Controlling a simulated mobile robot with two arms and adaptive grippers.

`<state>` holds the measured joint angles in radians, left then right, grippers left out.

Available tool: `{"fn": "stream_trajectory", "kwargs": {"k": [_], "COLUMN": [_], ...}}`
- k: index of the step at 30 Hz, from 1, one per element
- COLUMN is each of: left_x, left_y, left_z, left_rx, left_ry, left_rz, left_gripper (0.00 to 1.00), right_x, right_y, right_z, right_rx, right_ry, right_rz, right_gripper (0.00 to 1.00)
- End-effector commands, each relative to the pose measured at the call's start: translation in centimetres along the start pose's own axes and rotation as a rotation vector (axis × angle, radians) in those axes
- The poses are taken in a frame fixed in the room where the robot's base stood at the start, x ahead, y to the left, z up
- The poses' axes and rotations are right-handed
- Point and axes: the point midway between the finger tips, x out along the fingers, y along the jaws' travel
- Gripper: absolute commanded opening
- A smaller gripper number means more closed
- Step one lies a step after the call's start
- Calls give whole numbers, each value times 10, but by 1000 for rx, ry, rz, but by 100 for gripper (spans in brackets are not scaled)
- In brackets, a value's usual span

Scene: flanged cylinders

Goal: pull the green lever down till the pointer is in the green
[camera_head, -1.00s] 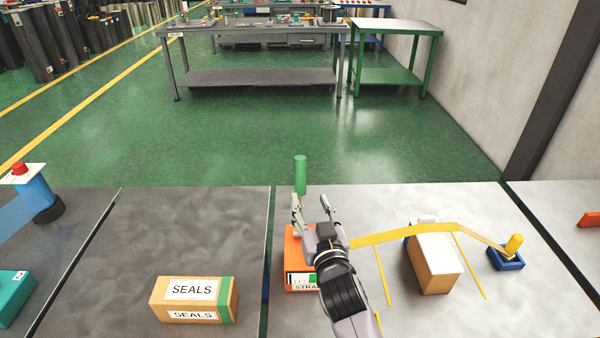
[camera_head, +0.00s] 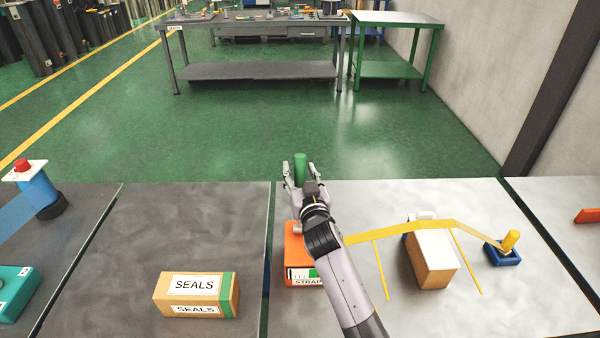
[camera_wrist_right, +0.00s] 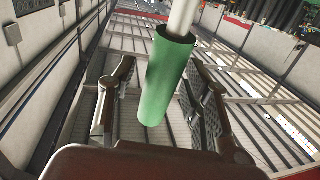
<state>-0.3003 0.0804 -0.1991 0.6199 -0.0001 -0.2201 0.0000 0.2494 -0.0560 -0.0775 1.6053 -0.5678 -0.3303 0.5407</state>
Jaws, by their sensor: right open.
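The green lever (camera_head: 300,168) stands upright above the orange strapping unit (camera_head: 293,243). The unit's front carries a label and a gauge with a green zone (camera_head: 313,273); the pointer is too small to make out. My right gripper (camera_head: 300,176) is open, with one finger on each side of the green lever's handle. In the right wrist view, the green handle (camera_wrist_right: 165,82) on its pale rod lies between the two open fingers (camera_wrist_right: 160,100), with gaps on both sides. My left gripper is not in view.
A yellow strap (camera_head: 400,231) runs right over a cardboard box (camera_head: 432,262) to a blue holder (camera_head: 503,256). A SEALS box (camera_head: 197,295) sits left. A blue post with a red button (camera_head: 35,185) stands far left.

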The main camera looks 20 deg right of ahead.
Motion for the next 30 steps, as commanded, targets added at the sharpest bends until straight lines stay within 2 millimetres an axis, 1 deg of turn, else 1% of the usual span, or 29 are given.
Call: {"fn": "stream_trajectory", "kwargs": {"k": [2, 21, 22, 30], "left_x": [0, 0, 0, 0], "left_y": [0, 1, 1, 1], "left_z": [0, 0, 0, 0], "left_rx": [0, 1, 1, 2], "left_ry": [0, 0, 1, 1], "left_rz": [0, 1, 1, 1], "left_gripper": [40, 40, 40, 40], "right_x": [0, 0, 0, 0], "right_y": [0, 0, 0, 0], "right_z": [0, 0, 0, 0], "right_rx": [0, 0, 0, 0], "right_ry": [0, 0, 0, 0], "right_rz": [0, 0, 0, 0], "right_gripper": [44, 1, 0, 0]}}
